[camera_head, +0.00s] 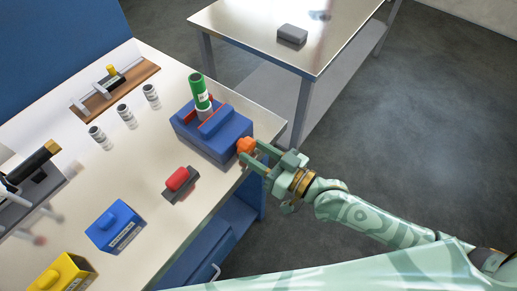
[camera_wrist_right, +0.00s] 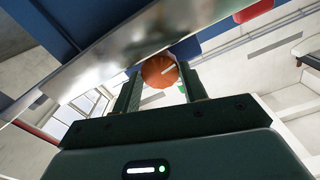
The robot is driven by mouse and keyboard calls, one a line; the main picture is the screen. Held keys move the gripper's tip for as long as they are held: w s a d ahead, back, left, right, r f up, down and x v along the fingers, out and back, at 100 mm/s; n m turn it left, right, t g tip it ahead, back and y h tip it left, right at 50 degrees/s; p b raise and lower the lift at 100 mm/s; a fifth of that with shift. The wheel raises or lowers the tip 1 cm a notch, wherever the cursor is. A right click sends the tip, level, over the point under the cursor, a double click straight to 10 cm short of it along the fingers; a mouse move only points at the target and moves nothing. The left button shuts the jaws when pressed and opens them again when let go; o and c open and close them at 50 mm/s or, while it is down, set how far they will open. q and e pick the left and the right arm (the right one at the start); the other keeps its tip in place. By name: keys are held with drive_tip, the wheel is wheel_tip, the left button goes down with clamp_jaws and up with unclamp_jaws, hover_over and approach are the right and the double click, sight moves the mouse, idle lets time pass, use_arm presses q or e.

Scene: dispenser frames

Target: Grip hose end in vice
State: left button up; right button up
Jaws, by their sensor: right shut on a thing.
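A blue vice (camera_head: 222,148) with red jaws stands near the right edge of the workbench. An orange knob (camera_head: 245,145) sticks out of the vice's right side. My right gripper (camera_head: 254,152) is shut on this knob. In the right wrist view, the orange knob (camera_wrist_right: 158,71) sits between the two fingers. My left gripper is not in view.
A red-topped grey block (camera_head: 178,182), a blue box (camera_head: 115,228) and a yellow box (camera_head: 64,273) stand on the workbench (camera_head: 150,215). Several small silver cylinders (camera_head: 127,116) line up left of the vice. A second table (camera_head: 260,30) with a grey block (camera_head: 292,35) stands behind.

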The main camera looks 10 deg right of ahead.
drive_tip(key=shift+m, duration=0.5)
drive_tip(key=o, duration=1)
drive_tip(key=shift+c, duration=0.2)
drive_tip(key=p+v, duration=0.1)
drive_tip(key=v, duration=1.5)
drive_tip(key=shift+s+d, duration=0.1)
drive_tip(key=shift+d, duration=0.05)
